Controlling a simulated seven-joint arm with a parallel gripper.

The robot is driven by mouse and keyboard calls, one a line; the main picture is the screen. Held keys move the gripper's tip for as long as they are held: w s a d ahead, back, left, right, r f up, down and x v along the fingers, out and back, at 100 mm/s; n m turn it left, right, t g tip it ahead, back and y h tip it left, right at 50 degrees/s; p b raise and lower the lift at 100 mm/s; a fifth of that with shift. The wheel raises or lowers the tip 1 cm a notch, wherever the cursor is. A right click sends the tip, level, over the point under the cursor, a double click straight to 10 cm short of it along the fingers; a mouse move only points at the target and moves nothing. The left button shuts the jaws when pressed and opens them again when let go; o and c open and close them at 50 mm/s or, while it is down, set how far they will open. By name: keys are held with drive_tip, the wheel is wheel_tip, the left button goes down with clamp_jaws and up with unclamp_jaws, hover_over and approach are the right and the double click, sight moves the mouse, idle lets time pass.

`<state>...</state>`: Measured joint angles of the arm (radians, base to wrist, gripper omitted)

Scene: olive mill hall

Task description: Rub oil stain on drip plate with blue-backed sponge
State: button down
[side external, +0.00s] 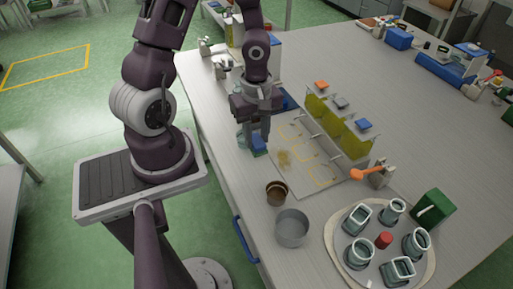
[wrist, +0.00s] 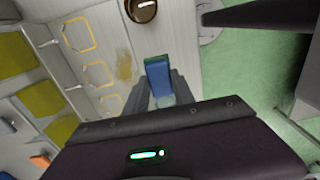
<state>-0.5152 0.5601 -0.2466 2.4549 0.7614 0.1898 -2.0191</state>
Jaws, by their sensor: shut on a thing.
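My gripper (side external: 257,137) points down at the left edge of the drip plate (side external: 318,176). It is shut on the blue-backed sponge (side external: 259,147), which also shows between the fingers in the wrist view (wrist: 159,76). The blue back faces the wrist camera; the sponge's underside is mostly hidden. The drip plate is pale, with yellow outlined squares, and lies flat on the table. A brownish-yellow oil stain (side external: 284,158) marks its near left part, just beside the sponge; the wrist view shows the stain (wrist: 123,66) left of the sponge. I cannot tell whether the sponge touches the surface.
Several oil containers with coloured caps (side external: 340,118) stand along the plate's far side, with an orange-handled item (side external: 367,173) at their right end. A brown cup (side external: 276,192) and metal bowl (side external: 292,228) stand nearer. A round tray (side external: 334,250) holds several jars beside a green box (side external: 434,208).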

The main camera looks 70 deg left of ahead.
drive_tip(key=shift+r, duration=0.4)
drive_tip(key=c, duration=1.6)
unclamp_jaws()
clamp_jaws()
drive_tip(key=w+d+f, duration=0.2)
drive_tip(key=w+d, duration=0.4)
drive_tip(key=w, duration=0.4)
drive_tip(key=shift+s+a+f, duration=0.1)
drive_tip(key=shift+s+f, duration=0.05)
drive_tip(key=shift+f, duration=1.5)
drive_tip(key=shift+s+a+f, duration=0.1)
drive_tip(key=shift+f, duration=1.5)
drive_tip(key=shift+a+f, duration=0.45)
drive_tip(key=shift+f, duration=0.1)
drive_tip(key=shift+a+f, duration=0.1)
drive_tip(key=shift+a, duration=5.15)
drive_tip(key=shift+d, duration=5.8)
drive_tip(key=shift+s, duration=0.3)
drive_tip(key=shift+a, duration=5.75)
drive_tip(key=shift+d+f, duration=0.1)
drive_tip(key=shift+d, duration=5.65)
wheel_tip(320, 180, up, 8)
drive_tip(key=shift+r, duration=0.25)
